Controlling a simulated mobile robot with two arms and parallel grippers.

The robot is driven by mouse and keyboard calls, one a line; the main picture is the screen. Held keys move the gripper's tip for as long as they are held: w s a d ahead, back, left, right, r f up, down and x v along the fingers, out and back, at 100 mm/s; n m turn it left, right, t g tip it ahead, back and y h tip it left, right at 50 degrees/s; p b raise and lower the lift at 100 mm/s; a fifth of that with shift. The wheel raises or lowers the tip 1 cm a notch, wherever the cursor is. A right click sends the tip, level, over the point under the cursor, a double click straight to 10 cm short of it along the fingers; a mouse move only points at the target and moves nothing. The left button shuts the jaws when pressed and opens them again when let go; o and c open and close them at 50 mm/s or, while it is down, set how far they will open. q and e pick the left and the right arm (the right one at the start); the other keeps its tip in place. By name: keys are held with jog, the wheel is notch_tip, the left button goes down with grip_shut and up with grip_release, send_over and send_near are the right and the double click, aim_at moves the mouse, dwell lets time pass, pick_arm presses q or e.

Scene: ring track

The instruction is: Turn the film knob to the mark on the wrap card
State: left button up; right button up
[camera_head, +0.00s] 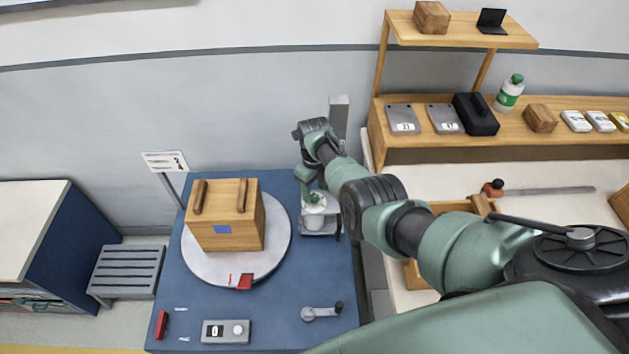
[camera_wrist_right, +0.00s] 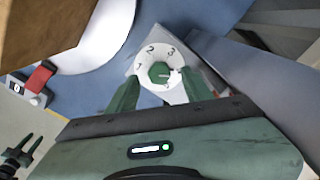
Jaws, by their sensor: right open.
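In the head view the dial (camera_head: 314,218) is on a grey stand at the blue table's right side, partly hidden by my arm. My right gripper (camera_wrist_right: 161,88) is open, its green fingers on either side of the knob; I cannot tell whether they touch it. It shows small in the head view (camera_head: 313,192). The wrap card (camera_head: 165,162) stands on a post behind the table, seemingly with a large 2.
A wooden crate (camera_head: 222,232) stands on a round white turntable (camera_head: 205,268) with a red block at its front. A grey control box (camera_head: 227,332) and a crank (camera_head: 320,312) lie nearer. A wooden shelf (camera_head: 540,138) stands on the right.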

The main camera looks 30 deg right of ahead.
aim_at(315, 197)
pick_arm(q)
jog(key=shift+r, duration=0.55)
pick_arm(e)
jog(key=shift+r, duration=2.7)
pick_arm(q)
jog(key=shift+s, duration=0.1)
pick_arm(e)
jog(key=shift+s+f, duration=0.1)
jog(key=shift+s, duration=0.05)
